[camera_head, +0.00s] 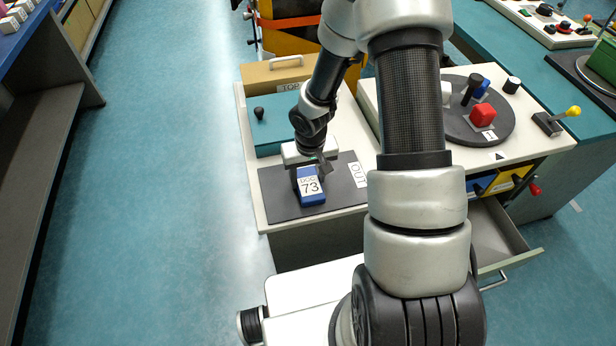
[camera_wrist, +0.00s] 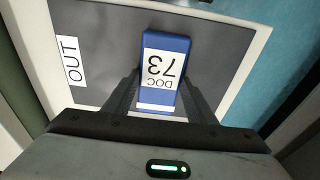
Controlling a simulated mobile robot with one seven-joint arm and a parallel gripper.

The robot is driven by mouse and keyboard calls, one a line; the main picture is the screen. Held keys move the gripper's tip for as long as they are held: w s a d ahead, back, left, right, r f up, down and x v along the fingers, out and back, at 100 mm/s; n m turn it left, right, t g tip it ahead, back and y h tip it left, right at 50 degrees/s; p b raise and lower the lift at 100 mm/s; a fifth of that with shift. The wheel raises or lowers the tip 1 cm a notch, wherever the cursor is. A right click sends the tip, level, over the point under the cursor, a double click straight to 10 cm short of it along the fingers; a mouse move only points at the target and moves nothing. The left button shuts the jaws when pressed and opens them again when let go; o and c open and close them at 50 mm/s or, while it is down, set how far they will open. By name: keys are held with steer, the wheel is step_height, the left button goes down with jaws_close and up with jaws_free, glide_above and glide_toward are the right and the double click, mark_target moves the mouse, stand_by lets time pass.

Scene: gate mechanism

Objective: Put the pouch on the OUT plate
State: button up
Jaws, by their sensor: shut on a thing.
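The pouch (camera_head: 311,190) is blue with a white label reading "DOC 73". It is over the left part of the dark grey OUT plate (camera_head: 280,207), which has a white "OUT" label (camera_head: 358,174) at its right end. My gripper (camera_head: 309,172) is shut on the pouch, with one finger on each side of it. In the wrist view the pouch (camera_wrist: 165,73) lies between the fingers, and the "OUT" label (camera_wrist: 72,61) is to the left. The pouch appears to be at or very near the plate surface; I cannot tell whether it touches.
A teal box (camera_head: 280,135) with a black knob and a tan box labelled "TOP" (camera_head: 277,76) stand behind the plate. A round dark turntable (camera_head: 500,125) with a red block (camera_head: 482,115) is to the right. An open drawer (camera_head: 498,235) sticks out at lower right.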

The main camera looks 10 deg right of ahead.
mark_target(310, 185)
steer(key=shift+r, duration=0.1)
steer(key=o, duration=1.1)
step_height(310, 185, up, 12)
steer(key=s+p, duration=0.1)
steer(key=p, duration=0.1)
steer(key=shift+s, duration=0.25)
